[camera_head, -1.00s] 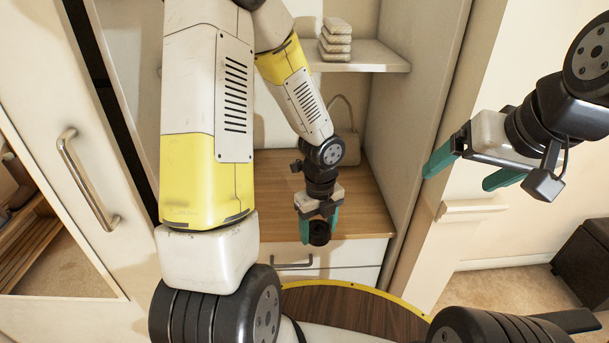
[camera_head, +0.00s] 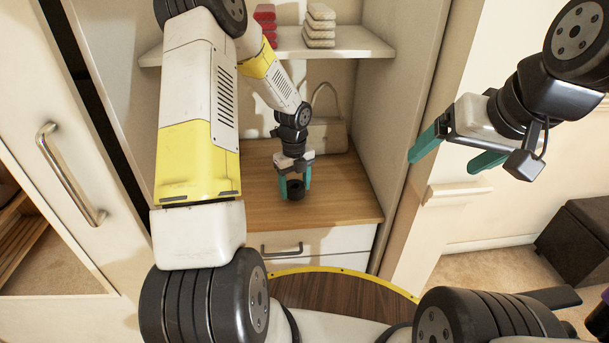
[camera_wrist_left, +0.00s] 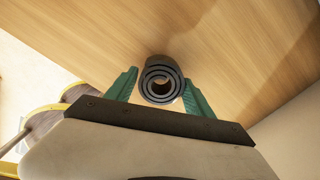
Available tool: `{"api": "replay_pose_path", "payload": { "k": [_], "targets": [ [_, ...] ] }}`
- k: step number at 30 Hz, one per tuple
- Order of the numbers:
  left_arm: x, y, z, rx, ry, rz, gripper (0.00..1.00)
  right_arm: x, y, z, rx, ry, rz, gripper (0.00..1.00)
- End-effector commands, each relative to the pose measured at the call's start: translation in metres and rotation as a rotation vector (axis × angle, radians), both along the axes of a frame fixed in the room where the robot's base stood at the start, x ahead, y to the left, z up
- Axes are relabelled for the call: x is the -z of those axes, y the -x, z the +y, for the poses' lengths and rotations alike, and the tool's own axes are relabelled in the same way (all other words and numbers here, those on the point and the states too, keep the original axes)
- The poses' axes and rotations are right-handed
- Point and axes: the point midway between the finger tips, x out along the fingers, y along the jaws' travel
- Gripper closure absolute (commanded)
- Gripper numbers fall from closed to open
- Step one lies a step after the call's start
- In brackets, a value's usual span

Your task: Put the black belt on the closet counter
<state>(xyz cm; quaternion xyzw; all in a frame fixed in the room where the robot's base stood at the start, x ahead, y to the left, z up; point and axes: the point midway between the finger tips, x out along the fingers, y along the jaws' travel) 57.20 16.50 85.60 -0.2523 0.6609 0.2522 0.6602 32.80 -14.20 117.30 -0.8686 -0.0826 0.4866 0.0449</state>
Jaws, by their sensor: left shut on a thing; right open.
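The black belt (camera_head: 296,189) is rolled into a coil. My left gripper (camera_head: 295,182) is shut on it, with a teal finger on either side. In the left wrist view the coil (camera_wrist_left: 161,82) shows its spiral end between the fingertips, over the wooden surface. The closet counter (camera_head: 335,203) is a wooden top above a white drawer. The belt is seen against the counter; whether it touches the wood I cannot tell. My right gripper (camera_head: 447,152) is open and empty at the right, outside the closet.
A beige handbag (camera_head: 328,135) stands at the back of the counter. A shelf (camera_head: 350,42) above holds a stack of pale folded items (camera_head: 320,27) and red ones (camera_head: 265,22). The closet's right wall is close to the counter. A dark ottoman (camera_head: 580,240) stands at the far right.

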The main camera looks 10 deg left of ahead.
Motion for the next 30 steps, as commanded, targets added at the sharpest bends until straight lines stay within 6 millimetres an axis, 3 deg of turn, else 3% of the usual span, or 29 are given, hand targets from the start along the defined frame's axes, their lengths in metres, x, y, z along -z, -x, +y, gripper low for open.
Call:
{"api": "replay_pose_path", "payload": {
  "k": [4,14,15,18,30],
  "targets": [
    [0.020,0.001,-0.001,0.001,0.000,0.001,0.83,0.000,0.000,0.000,0.000,0.000,0.000,0.15],
    [0.023,0.000,-0.001,0.000,0.001,-0.001,0.83,0.000,0.000,0.000,0.000,0.000,0.000,0.15],
    [0.023,0.000,-0.001,0.000,0.000,-0.001,0.33,0.000,0.000,0.000,0.000,0.000,0.000,0.15],
    [0.022,0.000,-0.001,0.000,0.000,-0.001,0.17,0.000,0.000,0.000,0.000,0.000,0.000,0.15],
    [0.015,0.000,-0.001,-0.001,0.000,-0.003,0.17,0.000,0.000,0.000,0.000,0.000,0.000,0.15]
  ]
}}
